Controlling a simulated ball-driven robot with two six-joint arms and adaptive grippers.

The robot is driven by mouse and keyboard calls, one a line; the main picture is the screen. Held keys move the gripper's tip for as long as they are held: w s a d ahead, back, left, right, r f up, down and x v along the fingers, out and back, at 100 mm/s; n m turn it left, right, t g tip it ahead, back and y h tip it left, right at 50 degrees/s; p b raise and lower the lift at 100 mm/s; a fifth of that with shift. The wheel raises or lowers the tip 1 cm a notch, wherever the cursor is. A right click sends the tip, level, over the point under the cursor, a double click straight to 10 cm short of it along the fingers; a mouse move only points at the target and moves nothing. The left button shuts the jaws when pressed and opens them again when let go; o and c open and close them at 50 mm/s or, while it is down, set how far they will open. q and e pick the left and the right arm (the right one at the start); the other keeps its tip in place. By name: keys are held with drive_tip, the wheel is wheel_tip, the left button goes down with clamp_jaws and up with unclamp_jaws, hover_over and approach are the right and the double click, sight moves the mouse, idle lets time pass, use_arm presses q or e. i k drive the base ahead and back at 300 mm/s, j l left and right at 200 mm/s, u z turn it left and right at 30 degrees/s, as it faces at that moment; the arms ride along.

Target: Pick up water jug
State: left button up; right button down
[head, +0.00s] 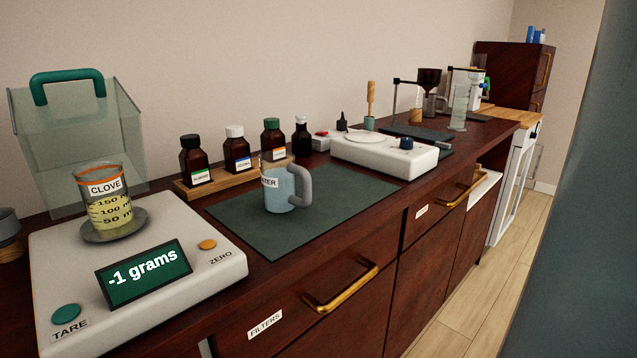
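The water jug (281,194) is a light blue vessel with a grey handle on its right side. Its white label is partly visible and reads "TER". It stands upright on a dark green mat (340,215) on the wooden counter. Nothing is holding it. Neither my left nor my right gripper shows in the head view.
A white scale (205,280) reading -1 grams holds the CLOVE beaker (104,203) to the left. Small brown bottles stand on a wooden tray (182,190) behind the jug. A white hotplate-like device (350,158) lies farther right. The mat is otherwise clear.

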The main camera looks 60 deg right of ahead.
sight(279, 169)
drive_tip(key=z, duration=1.6)
